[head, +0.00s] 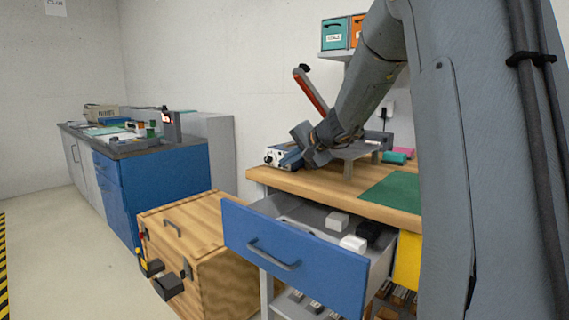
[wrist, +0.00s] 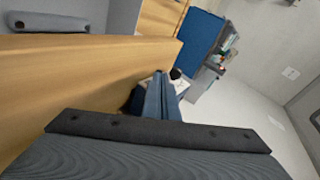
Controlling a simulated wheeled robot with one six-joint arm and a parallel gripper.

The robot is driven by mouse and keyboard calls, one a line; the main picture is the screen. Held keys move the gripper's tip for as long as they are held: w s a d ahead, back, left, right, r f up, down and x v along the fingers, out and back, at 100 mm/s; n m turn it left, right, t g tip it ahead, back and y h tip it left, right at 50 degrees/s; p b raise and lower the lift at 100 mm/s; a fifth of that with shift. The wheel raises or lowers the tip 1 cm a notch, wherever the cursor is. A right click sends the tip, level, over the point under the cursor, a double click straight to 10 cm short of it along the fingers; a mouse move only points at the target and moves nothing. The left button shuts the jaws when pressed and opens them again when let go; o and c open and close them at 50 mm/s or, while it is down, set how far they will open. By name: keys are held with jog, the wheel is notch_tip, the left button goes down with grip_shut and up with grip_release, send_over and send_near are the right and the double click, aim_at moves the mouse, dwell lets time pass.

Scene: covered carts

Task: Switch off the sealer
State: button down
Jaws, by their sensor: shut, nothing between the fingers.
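In the head view, a blue box with a pale front and a dark knob (head: 279,156) sits at the left end of the wooden bench. A raised lever arm with a red strip (head: 311,89) stands behind it; these look like parts of the sealer. My gripper (head: 311,158) is shut and empty, right beside the box, and covers part of it. In the wrist view my closed fingers (wrist: 159,76) point at a pale face with a black knob (wrist: 176,74), partly hidden behind them. I cannot tell whether they touch. The switch position is not readable.
A blue drawer (head: 292,258) stands open below the bench with white and black blocks inside. A wooden crate (head: 212,258) stands left of it. A green mat (head: 393,192) lies on the bench at right. A blue cabinet (head: 150,190) stands farther left; floor there is clear.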

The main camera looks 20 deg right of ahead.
jog(key=shift+w+d+r, duration=0.3)
jog(key=shift+w+d, duration=0.05)
jog(key=shift+d, duration=0.15)
jog(key=shift+s+d+r, duration=0.1)
jog(key=shift+s+r, duration=0.1)
jog(key=shift+s, duration=0.05)
jog(key=v, duration=1.3)
jog(key=shift+s+a+p, duration=0.35)
jog(key=shift+p, duration=0.05)
